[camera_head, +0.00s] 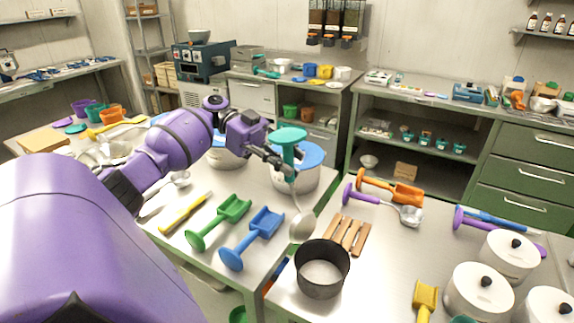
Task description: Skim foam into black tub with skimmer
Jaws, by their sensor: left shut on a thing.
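My left gripper (277,162) is shut on the skimmer, just below its teal handle top (289,135). The skimmer hangs tilted, with its pale metal bowl (302,229) low, above and behind the black tub (322,283) in this view. I cannot tell whether any foam is in the bowl. The black tub stands on the near counter, open at the top, with a light grey inside. A metal pot (308,181) with a blue and white top stands behind the skimmer, partly hidden by it and the gripper. My right gripper is not in view.
Green (218,222) and blue (251,238) scoops lie left of the tub. A slatted wooden rest (347,235) lies just behind its right side. A purple-handled ladle (382,204) and orange scoop (390,188) lie farther back. White lidded pots (478,292) crowd the right front.

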